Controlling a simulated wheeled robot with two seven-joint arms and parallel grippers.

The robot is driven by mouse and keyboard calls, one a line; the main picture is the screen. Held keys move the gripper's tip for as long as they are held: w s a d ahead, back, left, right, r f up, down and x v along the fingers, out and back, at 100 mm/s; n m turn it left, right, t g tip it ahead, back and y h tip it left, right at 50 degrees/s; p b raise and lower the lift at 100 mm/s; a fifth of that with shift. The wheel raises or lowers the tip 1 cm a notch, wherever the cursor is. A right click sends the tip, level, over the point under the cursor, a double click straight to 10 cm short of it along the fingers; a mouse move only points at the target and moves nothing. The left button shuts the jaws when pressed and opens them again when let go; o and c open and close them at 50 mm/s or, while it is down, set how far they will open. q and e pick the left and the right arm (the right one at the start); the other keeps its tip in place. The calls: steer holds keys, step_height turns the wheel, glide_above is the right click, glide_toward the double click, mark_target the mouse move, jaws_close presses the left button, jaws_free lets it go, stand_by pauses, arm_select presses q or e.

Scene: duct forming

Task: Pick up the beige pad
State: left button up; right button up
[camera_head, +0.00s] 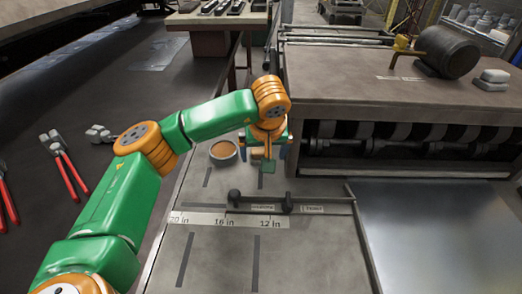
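My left arm reaches in from the left, and its gripper (267,158) points down over the grey work table, near the edge of the machine. A small tan piece (257,153) shows at the gripper; I cannot tell whether it is the beige pad or whether the fingers hold it. A round tin (223,151) with an orange-brown top stands just left of the gripper, apart from it. My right gripper is out of view.
The machine (390,95) fills the right, with a dark cylinder (447,52) on top. A rail with dark knobs (290,205) and an inch scale (228,219) cross the table (215,265). Red-handled tools (66,163) lie at left. The near table is clear.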

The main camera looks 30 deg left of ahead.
arm_select(q)
steer(key=w+a, duration=0.1)
steer(key=w+a+p, duration=0.1)
steer(key=w, duration=0.1)
steer(key=shift+w+a, duration=0.1)
steer(key=shift+w, duration=0.1)
steer(key=p+x, duration=0.1)
steer(key=x, duration=0.3)
steer(key=shift+w+a+f, duration=0.1)
steer(key=shift+w+a, duration=0.05)
steer(key=shift+a, duration=0.05)
steer(key=shift+w+a+f, duration=0.1)
steer(key=shift+w+f, duration=0.1)
steer(key=shift+f, duration=0.25)
steer(key=shift+r, duration=0.1)
steer(key=c, duration=1.3)
steer(key=shift+c, duration=0.2)
step_height(320, 180, up, 7)
steer(key=shift+r+b, duration=0.15)
steer(key=shift+b, duration=0.45)
step_height(320, 180, up, 9)
steer(key=p, duration=0.1)
step_height(320, 180, up, 12)
steer(key=p, duration=0.8)
glide_above(261, 149)
